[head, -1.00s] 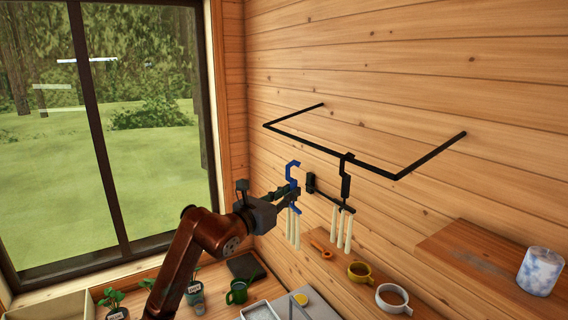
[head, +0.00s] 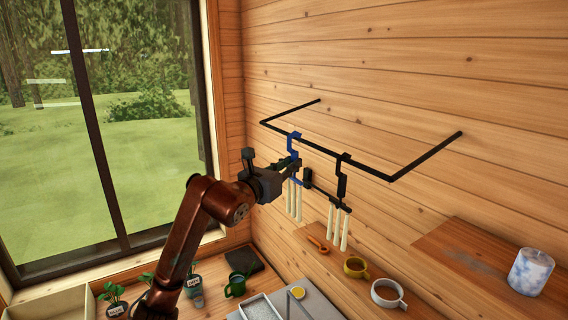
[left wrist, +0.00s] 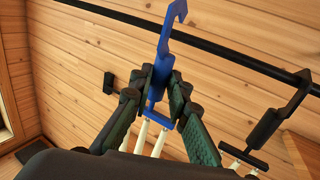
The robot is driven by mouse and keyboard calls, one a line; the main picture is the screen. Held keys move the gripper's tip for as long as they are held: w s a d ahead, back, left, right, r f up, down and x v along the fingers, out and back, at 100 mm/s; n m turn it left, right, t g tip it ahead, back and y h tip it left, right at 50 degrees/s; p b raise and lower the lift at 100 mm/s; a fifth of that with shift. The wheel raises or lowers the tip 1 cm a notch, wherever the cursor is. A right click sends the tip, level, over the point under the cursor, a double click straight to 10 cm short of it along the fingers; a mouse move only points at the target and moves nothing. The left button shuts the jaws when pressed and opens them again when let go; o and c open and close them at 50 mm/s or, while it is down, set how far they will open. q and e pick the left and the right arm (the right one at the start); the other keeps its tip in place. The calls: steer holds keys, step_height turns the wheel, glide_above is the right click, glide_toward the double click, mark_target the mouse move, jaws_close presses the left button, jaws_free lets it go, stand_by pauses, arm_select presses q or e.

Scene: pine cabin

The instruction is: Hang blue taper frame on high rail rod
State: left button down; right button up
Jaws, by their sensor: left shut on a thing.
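The blue taper frame (head: 293,145) has a hook at the top and several cream tapers hanging below. My left gripper (head: 294,163) is shut on its stem and holds it upright. The frame also shows in the left wrist view (left wrist: 163,62), between the fingers. The high rail rod (head: 322,150) is a black bar standing out from the plank wall. The blue hook overlaps the rod near its left corner in the head view and crosses in front of it in the wrist view. I cannot tell whether it touches the rod. My right gripper is not in view.
A black taper frame (head: 342,182) hangs on the rod to the right. A candle (head: 531,271) stands on the right shelf.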

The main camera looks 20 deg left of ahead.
arm_select(q)
steer(key=shift+w+d+f, duration=0.35)
steer(key=shift+w+d, duration=0.15)
steer(key=shift+w, duration=0.1)
steer(key=shift+w+d+f, duration=0.3)
steer(key=shift+w+d, duration=0.15)
steer(key=shift+w, duration=0.2)
steer(key=shift+w+d+f, duration=0.35)
steer(key=shift+w+d, duration=0.15)
steer(key=shift+w, duration=0.1)
steer(key=c, duration=1.8)
jaws_free()
steer(key=shift+o, duration=0.2)
